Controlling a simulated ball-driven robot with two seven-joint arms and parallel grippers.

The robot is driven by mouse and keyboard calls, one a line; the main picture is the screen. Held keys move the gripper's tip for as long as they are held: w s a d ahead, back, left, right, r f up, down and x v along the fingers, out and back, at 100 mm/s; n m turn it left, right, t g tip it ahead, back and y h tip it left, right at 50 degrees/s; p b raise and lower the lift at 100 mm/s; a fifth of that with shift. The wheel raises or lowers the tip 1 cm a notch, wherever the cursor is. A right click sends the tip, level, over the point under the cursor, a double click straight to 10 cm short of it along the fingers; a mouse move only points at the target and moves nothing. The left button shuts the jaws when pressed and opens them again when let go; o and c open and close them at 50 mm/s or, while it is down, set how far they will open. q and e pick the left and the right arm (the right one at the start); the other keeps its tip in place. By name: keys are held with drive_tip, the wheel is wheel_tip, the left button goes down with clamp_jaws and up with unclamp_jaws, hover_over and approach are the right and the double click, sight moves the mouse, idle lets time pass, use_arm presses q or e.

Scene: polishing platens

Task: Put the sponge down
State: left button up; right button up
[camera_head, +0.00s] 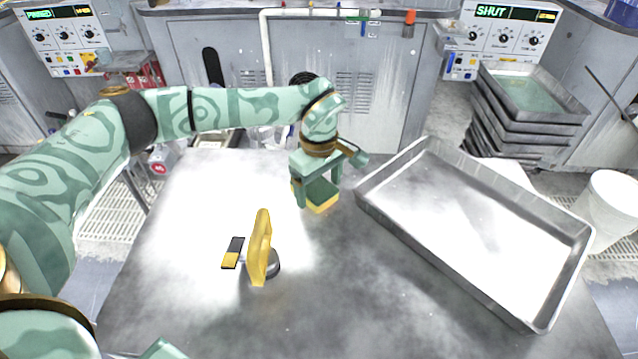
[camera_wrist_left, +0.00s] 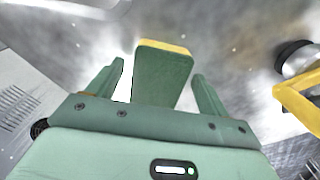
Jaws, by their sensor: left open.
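The sponge (camera_head: 321,194) is a green block with a yellow layer at its lower side. It is at the far middle of the grey table (camera_head: 200,290), just left of the metal tray. My left gripper (camera_head: 318,182) points down over it with its fingers open on either side. In the left wrist view the sponge (camera_wrist_left: 162,75) stands between the two fingers, with a gap showing on each side. The sponge seems to rest on the table, but its underside is hidden. My right gripper does not show clearly.
A large shallow metal tray (camera_head: 393,160) fills the table's right side. A yellow-handled tool (camera_head: 260,245) with a dark round part stands nearer, beside a small black and yellow piece (camera_head: 233,252). A white bucket (camera_head: 607,205) is beyond the tray. The near table is clear.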

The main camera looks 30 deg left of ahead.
sight(319, 189)
use_arm(q)
wheel_tip(319, 189, up, 12)
drive_tip(key=p, duration=0.4)
drive_tip(key=shift+r, duration=0.2)
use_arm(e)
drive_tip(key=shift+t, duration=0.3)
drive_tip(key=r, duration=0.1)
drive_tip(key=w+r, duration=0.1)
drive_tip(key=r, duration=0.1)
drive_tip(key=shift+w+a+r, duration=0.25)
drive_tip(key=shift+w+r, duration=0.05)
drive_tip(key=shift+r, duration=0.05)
